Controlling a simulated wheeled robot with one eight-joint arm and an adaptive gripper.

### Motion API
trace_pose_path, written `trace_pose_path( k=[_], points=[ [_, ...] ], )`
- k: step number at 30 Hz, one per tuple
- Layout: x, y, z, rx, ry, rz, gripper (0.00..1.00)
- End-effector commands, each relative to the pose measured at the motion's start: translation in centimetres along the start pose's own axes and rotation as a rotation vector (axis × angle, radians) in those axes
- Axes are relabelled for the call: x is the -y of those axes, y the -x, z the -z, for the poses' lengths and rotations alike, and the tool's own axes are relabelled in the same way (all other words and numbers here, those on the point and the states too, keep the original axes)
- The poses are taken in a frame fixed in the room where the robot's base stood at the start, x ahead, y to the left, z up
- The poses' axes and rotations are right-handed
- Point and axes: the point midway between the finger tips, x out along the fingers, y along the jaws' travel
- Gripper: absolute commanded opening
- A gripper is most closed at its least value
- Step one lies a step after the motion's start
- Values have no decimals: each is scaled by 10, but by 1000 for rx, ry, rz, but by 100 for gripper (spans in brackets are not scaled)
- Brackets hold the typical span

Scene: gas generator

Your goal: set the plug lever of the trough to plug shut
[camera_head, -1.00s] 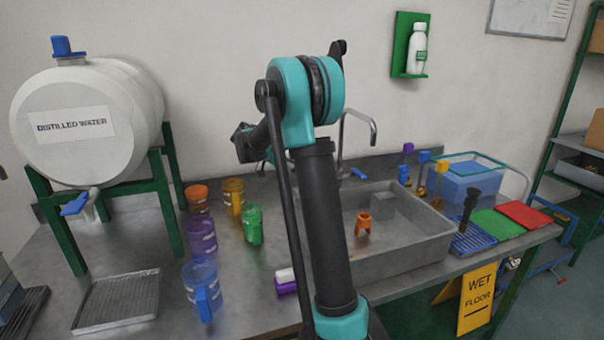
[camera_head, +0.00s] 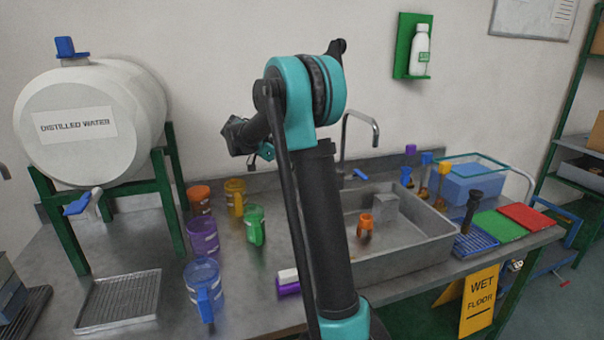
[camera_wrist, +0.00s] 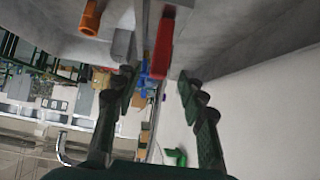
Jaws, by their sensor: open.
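The grey trough (camera_head: 420,250) is sunk in the bench, right of my arm in the head view. Its grey wall (camera_wrist: 235,35) fills the top of the wrist view. A red lever-like bar (camera_wrist: 163,45) runs along that wall, just beyond my fingertips and between their lines; I cannot tell for sure that it is the plug lever, or its setting. My gripper (camera_wrist: 158,82) is open and empty, apart from the bar. In the head view my arm hides part of the trough, and the fingers cannot be made out.
An orange piece (camera_head: 366,224) stands in the trough; a tap (camera_head: 375,130) rises behind it. Coloured jugs, including a green one (camera_head: 254,225), stand left of my arm. A blue rack (camera_head: 475,241) and green mat (camera_head: 498,224) lie right of the trough.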

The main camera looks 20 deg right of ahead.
Motion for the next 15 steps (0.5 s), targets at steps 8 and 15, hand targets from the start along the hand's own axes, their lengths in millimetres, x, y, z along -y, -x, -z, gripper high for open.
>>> trace_pose_path(
  k=[8,15],
  points=[
    [0,54,0,0,2,1,41],
    [0,74,0,0,0,0,41]
  ],
)
